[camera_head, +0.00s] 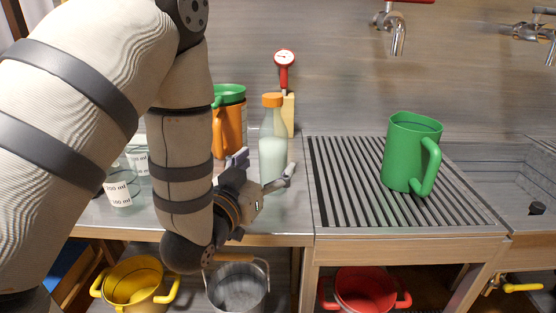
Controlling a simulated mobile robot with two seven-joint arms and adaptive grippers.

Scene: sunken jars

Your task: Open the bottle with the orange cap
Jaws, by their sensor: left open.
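The bottle (272,152) stands upright on the metal counter, left of the slatted drain area. It is clear with pale, milky contents, and its orange cap (272,100) sits on top. My left gripper (264,174) is open at the lower part of the bottle. One finger shows to the left of the bottle and the other in front of its lower right side. I cannot tell whether the fingers touch it. My right gripper does not show.
A green jug (402,152) stands on the slatted drainer (340,185). Yellow (135,285), grey (237,288) and red (362,290) buckets are below. A sink is at right.

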